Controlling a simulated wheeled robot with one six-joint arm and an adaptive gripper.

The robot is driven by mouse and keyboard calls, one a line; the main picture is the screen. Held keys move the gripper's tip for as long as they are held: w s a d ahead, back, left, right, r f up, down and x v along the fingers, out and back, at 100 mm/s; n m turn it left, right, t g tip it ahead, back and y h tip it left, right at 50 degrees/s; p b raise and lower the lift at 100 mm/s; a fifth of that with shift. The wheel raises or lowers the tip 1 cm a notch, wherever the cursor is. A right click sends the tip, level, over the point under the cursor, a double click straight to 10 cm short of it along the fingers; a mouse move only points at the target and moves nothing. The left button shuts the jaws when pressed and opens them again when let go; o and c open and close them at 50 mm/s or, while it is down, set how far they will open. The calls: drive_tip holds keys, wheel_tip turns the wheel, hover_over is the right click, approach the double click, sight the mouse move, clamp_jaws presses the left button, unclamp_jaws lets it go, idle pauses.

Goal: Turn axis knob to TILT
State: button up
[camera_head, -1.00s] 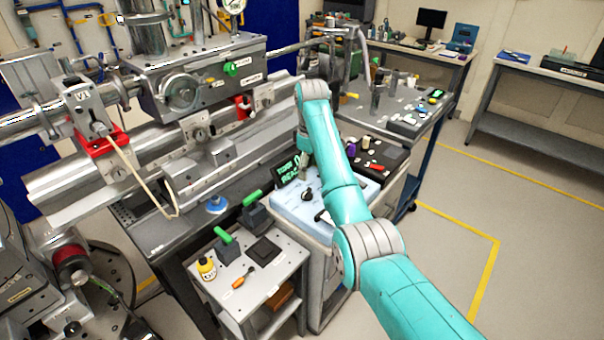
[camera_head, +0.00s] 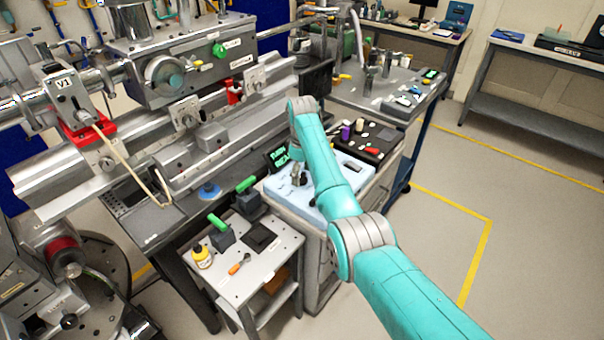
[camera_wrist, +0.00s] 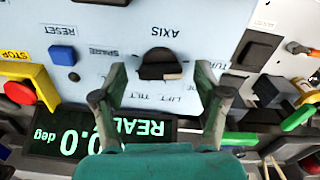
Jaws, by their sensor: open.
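The dark axis knob (camera_wrist: 158,62) sits on the pale control panel (camera_wrist: 110,20) under the AXIS label, seen upside down in the wrist view. LIFT and TILT labels show on the gripper side of it, and a partly hidden TURN label to the right. Which label the knob points to is hard to tell. My gripper (camera_wrist: 160,94) is open, with one finger on each side of the knob's line, apart from it. Whether the fingers touch the panel is unclear. In the head view the panel (camera_head: 284,190) shows beside my arm, which hides the knob.
A lit readout (camera_wrist: 80,140) lies near my gripper. A red stop button (camera_wrist: 20,92) on yellow and a blue reset button (camera_wrist: 62,55) are left. Green-handled levers (camera_head: 220,228) stand on a small side table (camera_head: 262,272).

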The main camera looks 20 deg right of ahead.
drive_tip(key=shift+f, duration=0.1)
drive_tip(key=c, duration=1.2)
drive_tip(key=shift+o, duration=0.2)
drive_tip(key=m, duration=0.5)
drive_tip(key=shift+m, duration=0.3)
drive_tip(key=m, duration=0.6)
drive_tip(key=shift+a, duration=0.15)
drive_tip(key=m, duration=0.6)
drive_tip(key=shift+a+m, duration=0.1)
drive_tip(key=shift+m, duration=0.3)
drive_tip(key=m, duration=0.5)
drive_tip(key=shift+m, duration=0.3)
